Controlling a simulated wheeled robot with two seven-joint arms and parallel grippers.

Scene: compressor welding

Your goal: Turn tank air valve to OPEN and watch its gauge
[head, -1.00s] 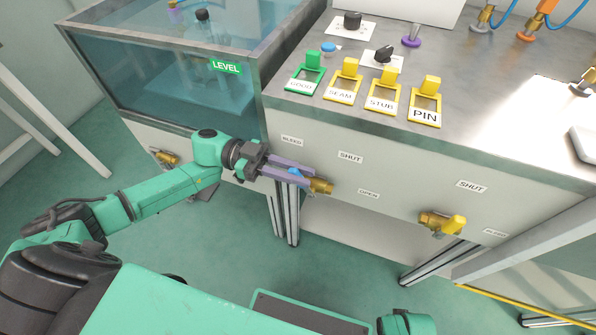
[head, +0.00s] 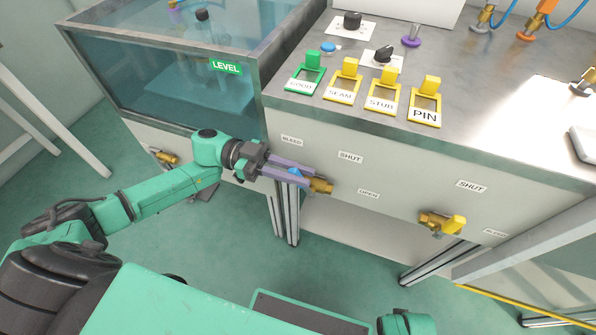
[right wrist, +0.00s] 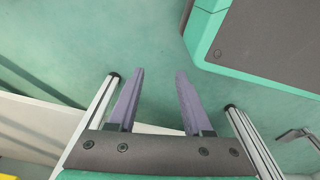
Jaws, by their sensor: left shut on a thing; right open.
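A brass valve (head: 321,185) with a blue handle (head: 296,173) sticks out of the bench's front panel. BLEED (head: 291,141), SHUT (head: 350,157) and OPEN (head: 368,194) labels are around it. My left gripper (head: 297,174) is shut on the blue handle, its purple fingers on either side and hiding part of it. The handle points left, away from the OPEN label. No gauge can be made out. My right gripper (right wrist: 158,95) shows in the right wrist view, open and empty above the green floor.
A second brass valve (head: 443,222) with a yellow handle is on the panel at right, near another SHUT label (head: 471,186). A glass-sided water tank (head: 160,85) stands at left. Tagged frames, including PIN (head: 424,114), and knobs are on the bench top.

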